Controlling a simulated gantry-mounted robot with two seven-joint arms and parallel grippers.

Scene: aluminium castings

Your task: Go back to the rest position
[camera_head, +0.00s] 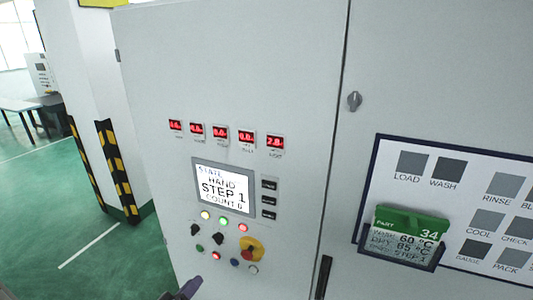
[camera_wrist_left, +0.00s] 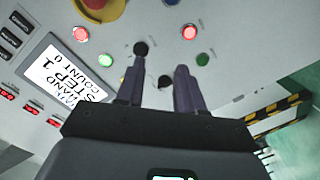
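My left gripper (camera_head: 184,290) shows only as a dark finger at the bottom edge of the head view, below the control panel's buttons. In the left wrist view my left gripper (camera_wrist_left: 159,69) has its two purple-grey fingers apart, with nothing held between them. A black selector knob (camera_wrist_left: 165,82) appears in the gap between the fingers, and another black knob (camera_wrist_left: 141,49) lies just beyond the left finger. I cannot tell how far the fingers are from the panel. My right gripper is in neither view.
A grey cabinet (camera_head: 235,85) fills the middle. Its screen (camera_head: 223,189) reads HAND, STEP 1, COUNT 0. A yellow-and-red emergency stop (camera_head: 251,249) sits among the buttons. A green PART 34 card (camera_head: 411,222) sits in a holder at right. Green floor (camera_head: 70,210) is open at left.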

